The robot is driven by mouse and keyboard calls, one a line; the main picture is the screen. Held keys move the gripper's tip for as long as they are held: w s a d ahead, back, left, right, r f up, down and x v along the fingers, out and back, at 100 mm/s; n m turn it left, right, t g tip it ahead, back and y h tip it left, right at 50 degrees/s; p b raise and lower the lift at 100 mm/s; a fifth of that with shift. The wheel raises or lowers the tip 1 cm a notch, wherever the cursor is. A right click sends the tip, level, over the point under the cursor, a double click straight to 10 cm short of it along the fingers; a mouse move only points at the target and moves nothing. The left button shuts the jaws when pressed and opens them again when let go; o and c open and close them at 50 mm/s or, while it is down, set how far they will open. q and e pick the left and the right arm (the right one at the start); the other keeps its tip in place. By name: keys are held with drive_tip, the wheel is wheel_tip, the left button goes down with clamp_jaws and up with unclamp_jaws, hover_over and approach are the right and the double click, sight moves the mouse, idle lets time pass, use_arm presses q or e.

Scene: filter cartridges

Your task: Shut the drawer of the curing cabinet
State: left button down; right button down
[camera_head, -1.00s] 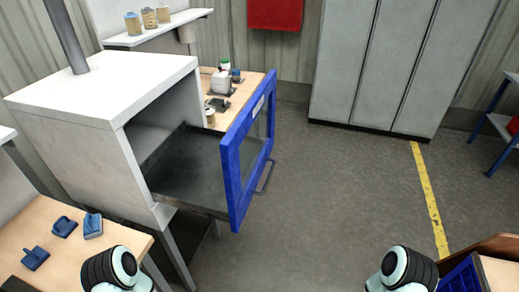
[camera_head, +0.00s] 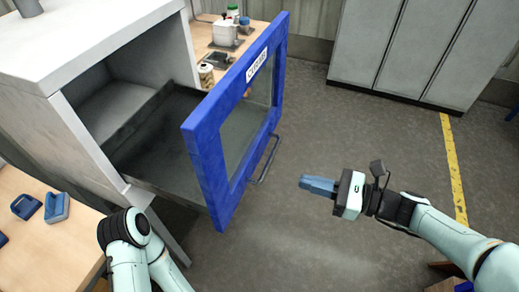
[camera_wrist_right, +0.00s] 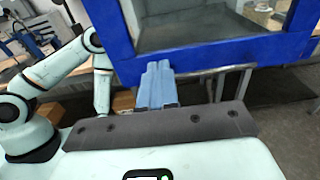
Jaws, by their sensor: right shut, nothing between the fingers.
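The curing cabinet (camera_head: 85,35) is a white box at the left of the head view. Its drawer is pulled out, with a dark tray (camera_head: 160,150) behind a blue-framed front (camera_head: 205,150) that has a window and a label. A grey bar handle (camera_head: 268,160) sits low on the drawer front. My right gripper (camera_head: 304,184) is shut and empty, in front of the handle and apart from it, pointing at it. In the right wrist view the blue fingers (camera_wrist_right: 157,85) point toward the blue front (camera_wrist_right: 200,55), with the handle (camera_wrist_right: 215,72) just right of them. My left gripper is out of view.
A wooden bench (camera_head: 50,245) with blue parts (camera_head: 56,207) lies at the lower left. Another bench with jars (camera_head: 206,74) stands behind the drawer. Grey lockers (camera_head: 410,45) stand at the back. The floor (camera_head: 330,130) right of the drawer is clear.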

drive_tip(key=r, duration=0.2)
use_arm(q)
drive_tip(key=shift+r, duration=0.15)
use_arm(e)
approach(240, 157)
drive_tip(key=shift+y, duration=0.3)
drive_tip(key=x, duration=0.6)
drive_tip(key=shift+w+a+f, duration=0.15)
drive_tip(key=shift+a+f, duration=0.15)
drive_tip(key=shift+a, duration=0.1)
